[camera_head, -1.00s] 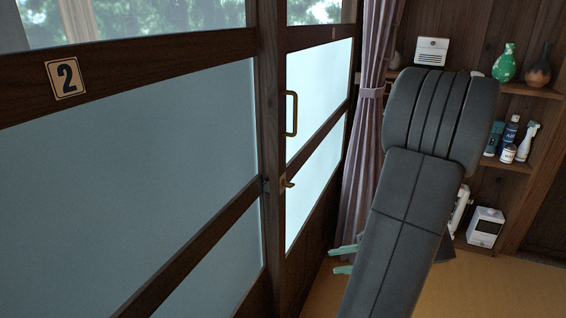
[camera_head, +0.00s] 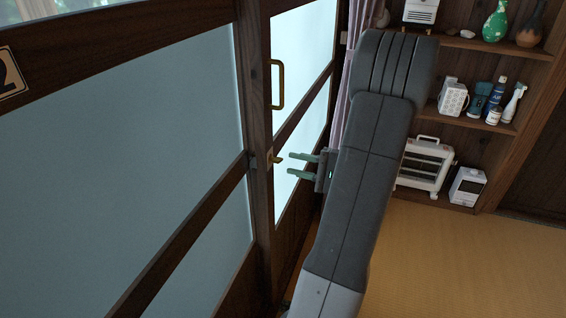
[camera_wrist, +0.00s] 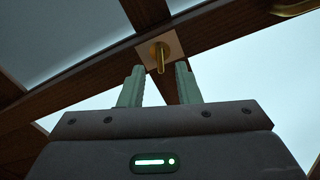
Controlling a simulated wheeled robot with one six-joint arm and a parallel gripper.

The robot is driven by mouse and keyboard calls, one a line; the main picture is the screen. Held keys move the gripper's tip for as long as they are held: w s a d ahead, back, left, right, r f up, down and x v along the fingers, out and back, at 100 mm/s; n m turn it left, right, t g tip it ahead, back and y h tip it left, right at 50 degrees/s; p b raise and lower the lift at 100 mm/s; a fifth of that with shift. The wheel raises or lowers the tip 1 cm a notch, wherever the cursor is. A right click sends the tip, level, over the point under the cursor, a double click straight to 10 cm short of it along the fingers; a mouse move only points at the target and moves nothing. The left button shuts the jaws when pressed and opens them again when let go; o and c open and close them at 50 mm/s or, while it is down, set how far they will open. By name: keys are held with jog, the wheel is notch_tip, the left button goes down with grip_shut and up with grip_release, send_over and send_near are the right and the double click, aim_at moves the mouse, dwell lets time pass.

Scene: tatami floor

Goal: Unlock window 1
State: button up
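A small brass lock lever (camera_head: 276,160) sits on the dark wooden upright where the two sliding window panels meet. In the wrist view the lever (camera_wrist: 160,57) hangs from a square plate, just ahead of and between my fingertips. My gripper (camera_head: 291,164) is open and empty, with its two green fingers pointing left at the lever. A short gap shows between fingertips and lever in the head view. The left panel (camera_head: 130,140) carries a plate, partly cut off, showing part of a 2. No number 1 is in view.
A brass pull handle (camera_head: 281,84) stands above the lever. A purple curtain (camera_head: 352,60) hangs close behind my arm. Shelves with vases, bottles and a white heater (camera_head: 424,165) stand at the right. The tatami floor (camera_head: 450,260) is clear at lower right.

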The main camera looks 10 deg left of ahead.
aim_at(282, 161)
jog(key=shift+w+a, duration=0.2)
jog(key=shift+a, duration=0.9)
jog(key=shift+w+a, duration=0.2)
jog(key=shift+a, duration=0.85)
grip_shut()
